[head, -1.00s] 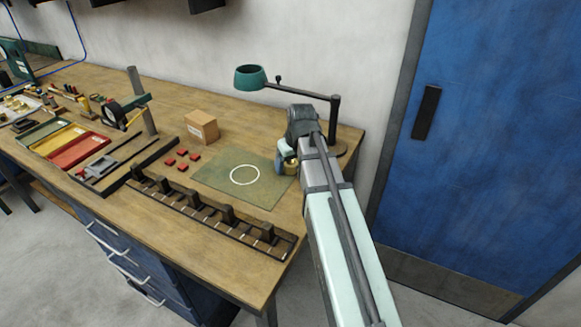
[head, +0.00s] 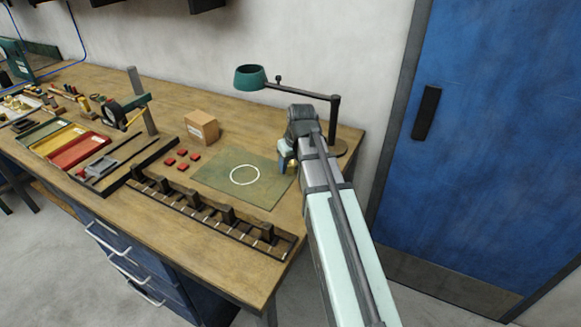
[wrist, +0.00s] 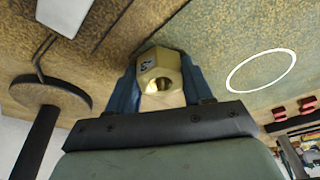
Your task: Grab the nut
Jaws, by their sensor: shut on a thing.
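The nut (wrist: 158,68) is a brass hexagonal piece with a round hole and a small dark mark on one face. In the wrist view it sits between the two blue fingers of my gripper (wrist: 160,85), which are shut on it. In the head view my gripper (head: 288,162) is at the right edge of the green mat, mostly hidden by my arm, and only a little of the brass nut (head: 292,168) shows. I cannot tell whether the nut touches the surface.
A green mat (head: 215,178) with a white circle lies left of my gripper. A teal lamp (head: 251,77) stands behind, its dark base (wrist: 50,92) close by. A slotted black rack (head: 190,205), red blocks (head: 183,166) and a cardboard box (head: 202,126) lie further left.

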